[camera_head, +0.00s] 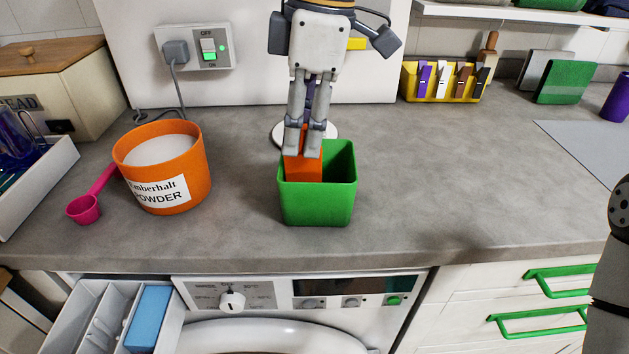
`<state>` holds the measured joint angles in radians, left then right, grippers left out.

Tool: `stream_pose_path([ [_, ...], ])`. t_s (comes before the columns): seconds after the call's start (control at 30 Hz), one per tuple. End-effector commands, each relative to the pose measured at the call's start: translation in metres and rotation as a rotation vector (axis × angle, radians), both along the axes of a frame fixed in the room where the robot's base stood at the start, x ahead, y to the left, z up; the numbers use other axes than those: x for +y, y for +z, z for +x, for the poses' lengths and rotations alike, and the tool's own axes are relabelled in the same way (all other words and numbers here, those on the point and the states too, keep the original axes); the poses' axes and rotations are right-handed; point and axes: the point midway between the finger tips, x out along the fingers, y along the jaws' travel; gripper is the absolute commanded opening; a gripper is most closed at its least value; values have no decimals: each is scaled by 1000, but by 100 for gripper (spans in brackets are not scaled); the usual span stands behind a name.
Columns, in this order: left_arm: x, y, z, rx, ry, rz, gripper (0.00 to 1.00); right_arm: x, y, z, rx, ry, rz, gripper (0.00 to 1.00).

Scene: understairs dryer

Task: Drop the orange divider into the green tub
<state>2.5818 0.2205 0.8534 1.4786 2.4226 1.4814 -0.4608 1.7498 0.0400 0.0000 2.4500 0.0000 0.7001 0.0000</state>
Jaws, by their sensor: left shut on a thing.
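The orange divider (303,168) is a flat orange piece held upright at the mouth of the green tub (317,205). My left gripper (305,146) comes down from the top of the view and is shut on the divider's upper part. The divider's lower part is inside the tub, behind its front wall, so I cannot tell whether it touches the bottom. The green tub stands upright on the grey worktop. Only a dark arm link of mine (611,260) shows at the right edge; my right gripper is out of view.
An orange powder tub (196,160) and a pink scoop (84,208) stand to the left. A yellow holder (440,91) with clips is at the back right. Below the front edge are a washer panel (260,292) and an open drawer (80,318). Worktop right of the green tub is clear.

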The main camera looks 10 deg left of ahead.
Motion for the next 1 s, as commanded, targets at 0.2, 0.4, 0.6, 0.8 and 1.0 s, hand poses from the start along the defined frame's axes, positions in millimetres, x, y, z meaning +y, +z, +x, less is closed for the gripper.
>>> stream_pose_path([
  [0.2,0,0,0,0,0,0,41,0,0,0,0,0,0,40],
  [0.4,0,0,0,1,0,0,41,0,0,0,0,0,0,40],
  [0.6,-5,30,2,-3,0,-2,41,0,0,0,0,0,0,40],
  [0.8,-13,85,4,-3,1,-2,41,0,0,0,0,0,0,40],
  [1.0,-17,115,5,0,0,0,41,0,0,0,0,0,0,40],
])
